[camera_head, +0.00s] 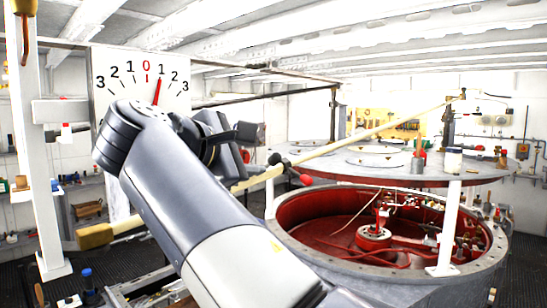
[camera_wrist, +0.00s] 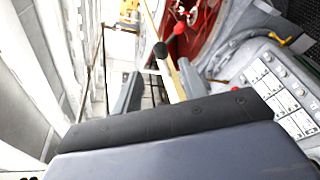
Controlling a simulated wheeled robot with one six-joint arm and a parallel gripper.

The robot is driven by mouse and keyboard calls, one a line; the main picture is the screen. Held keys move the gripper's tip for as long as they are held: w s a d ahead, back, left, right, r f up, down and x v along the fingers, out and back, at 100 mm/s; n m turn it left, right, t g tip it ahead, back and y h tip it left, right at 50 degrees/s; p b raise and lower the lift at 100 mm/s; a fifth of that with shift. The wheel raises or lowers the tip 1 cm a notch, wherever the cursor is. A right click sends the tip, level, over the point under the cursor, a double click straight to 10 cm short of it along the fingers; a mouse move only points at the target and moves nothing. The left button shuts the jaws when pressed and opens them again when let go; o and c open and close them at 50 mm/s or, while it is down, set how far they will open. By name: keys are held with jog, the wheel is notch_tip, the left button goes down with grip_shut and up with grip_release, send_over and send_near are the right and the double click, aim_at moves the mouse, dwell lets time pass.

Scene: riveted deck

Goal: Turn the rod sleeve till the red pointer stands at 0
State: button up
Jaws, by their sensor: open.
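A white dial board (camera_head: 99,104) with numbers from 3 through a red 0 to 3 stands at the left in the head view. Its red pointer (camera_head: 157,92) leans right of 0, at about the right-hand 1. A long pale rod (camera_head: 345,143) runs slantwise behind my arm. A part with a black knob (camera_head: 274,159) and a red knob (camera_head: 305,180) sits on it, perhaps the sleeve; the black knob (camera_wrist: 160,50) and red knob (camera_wrist: 180,28) also show in the wrist view. My gripper (camera_wrist: 160,85) is open, its fingers either side of a pale bar; contact cannot be told.
A round red-lined pit (camera_head: 330,215) with a grey rim lies at the right, under a raised round grey top (camera_head: 360,165) on white posts. A white post (camera_head: 30,140) stands at the far left. My arm hides part of the dial board and rod.

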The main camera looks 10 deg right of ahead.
aim_at(272, 158)
jog(key=p+x, duration=0.1)
jog(key=x, duration=0.8)
jog(key=shift+w+d+f+p, duration=0.1)
jog(key=shift+w+d+p, duration=0.1)
jog(key=shift+d+p, duration=0.1)
jog(key=shift+a, duration=0.1)
jog(key=shift+c, duration=0.3)
grip_shut()
